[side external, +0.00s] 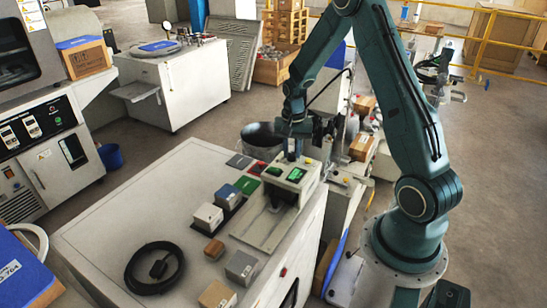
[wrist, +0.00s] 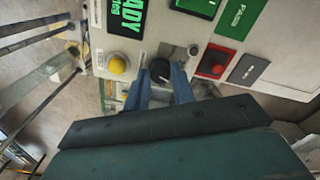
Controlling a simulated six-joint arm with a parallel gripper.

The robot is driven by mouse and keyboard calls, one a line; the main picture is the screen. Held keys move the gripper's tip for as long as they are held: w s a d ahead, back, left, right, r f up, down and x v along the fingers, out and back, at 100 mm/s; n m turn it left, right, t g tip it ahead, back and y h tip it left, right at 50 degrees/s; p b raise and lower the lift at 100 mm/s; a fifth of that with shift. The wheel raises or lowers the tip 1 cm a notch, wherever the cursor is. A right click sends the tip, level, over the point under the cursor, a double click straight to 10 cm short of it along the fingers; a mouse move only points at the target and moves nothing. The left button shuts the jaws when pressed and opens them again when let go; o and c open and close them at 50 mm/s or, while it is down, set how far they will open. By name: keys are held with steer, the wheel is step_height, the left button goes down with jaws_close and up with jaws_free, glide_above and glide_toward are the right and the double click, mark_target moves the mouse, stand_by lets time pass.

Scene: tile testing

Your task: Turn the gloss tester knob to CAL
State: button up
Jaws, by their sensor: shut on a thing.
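The gloss tester (side external: 292,180) stands at the right end of the white bench, with a lit green screen. In the wrist view its panel shows a green display (wrist: 126,17), a yellow button (wrist: 117,64) and a dark round knob (wrist: 159,70). My gripper (wrist: 160,84) has its blue fingers on either side of the knob and is shut on it. In the side view my gripper (side external: 292,150) is at the top back of the tester, and the knob is hidden there. I cannot read any CAL mark or the pointer's direction.
Small blocks (side external: 208,216) and a coiled black cable (side external: 154,267) lie on the bench (side external: 100,215). A dark bin (side external: 262,138) stands behind the bench. The bench's left part is clear.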

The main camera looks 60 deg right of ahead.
mark_target(292, 153)
steer(key=n, duration=1.3)
steer(key=shift+n, duration=2.1)
steer(key=o, duration=1)
steer(key=shift+r, duration=0.2)
step_height(292, 153, up, 14)
steer(key=shift+f, duration=0.25)
